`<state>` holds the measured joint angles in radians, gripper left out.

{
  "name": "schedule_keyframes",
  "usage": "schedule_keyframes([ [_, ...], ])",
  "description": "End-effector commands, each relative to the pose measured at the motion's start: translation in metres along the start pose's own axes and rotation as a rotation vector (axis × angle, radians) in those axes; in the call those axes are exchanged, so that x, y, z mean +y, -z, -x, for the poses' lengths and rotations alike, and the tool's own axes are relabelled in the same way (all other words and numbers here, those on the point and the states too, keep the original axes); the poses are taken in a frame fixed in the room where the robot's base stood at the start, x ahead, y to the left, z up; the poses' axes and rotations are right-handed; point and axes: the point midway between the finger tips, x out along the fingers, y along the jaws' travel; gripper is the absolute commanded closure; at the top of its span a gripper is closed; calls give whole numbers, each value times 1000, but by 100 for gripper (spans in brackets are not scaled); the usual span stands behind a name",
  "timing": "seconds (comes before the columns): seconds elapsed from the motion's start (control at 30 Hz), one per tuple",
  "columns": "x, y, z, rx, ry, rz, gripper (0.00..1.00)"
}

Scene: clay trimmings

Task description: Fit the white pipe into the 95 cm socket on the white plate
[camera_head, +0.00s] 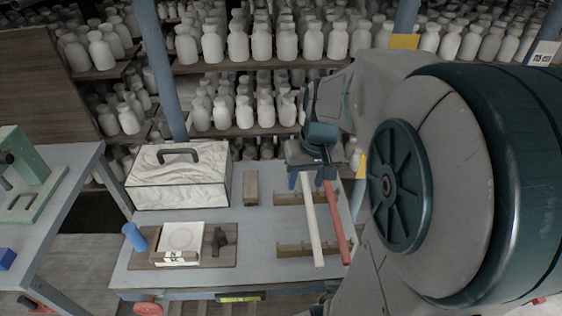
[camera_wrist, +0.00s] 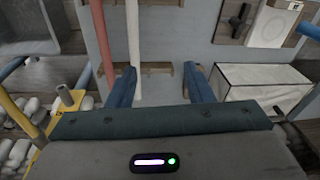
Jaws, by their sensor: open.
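The white pipe (camera_head: 312,225) lies across two notched wooden rests on the grey table, left of a red pipe (camera_head: 338,225). My gripper (camera_head: 306,180) is open above the far end of the pipes. In the wrist view, the white pipe (camera_wrist: 133,40) shows between the open fingers (camera_wrist: 161,88), close to the left one. The red pipe (camera_wrist: 101,45) is outside the left finger. Whether a finger touches a pipe cannot be told. The white plate (camera_head: 182,236) lies on a brown board at the table's front left. Its socket and marking are too small to make out.
A white marbled box (camera_head: 180,182) with a dark handle stands behind the board. A blue cylinder (camera_head: 134,236) and a dark fitting (camera_head: 219,240) flank the plate. A wooden block (camera_head: 251,187) sits mid-table. Shelves of white bottles and blue posts stand behind.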

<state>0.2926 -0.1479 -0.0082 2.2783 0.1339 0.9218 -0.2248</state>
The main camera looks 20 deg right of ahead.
Motion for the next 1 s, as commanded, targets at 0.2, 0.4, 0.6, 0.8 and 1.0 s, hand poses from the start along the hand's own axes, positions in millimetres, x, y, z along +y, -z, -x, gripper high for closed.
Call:
schedule_keyframes([
  [0.2, 54, 34, -40, -66, 59, -98, 53],
  [0.4, 78, 46, -58, -86, 91, -134, 53],
  [0.6, 79, 45, -83, -96, 98, -138, 53],
  [0.8, 74, 42, -122, -95, 98, -137, 53],
  [1.0, 73, 41, -144, -91, 96, -137, 53],
])
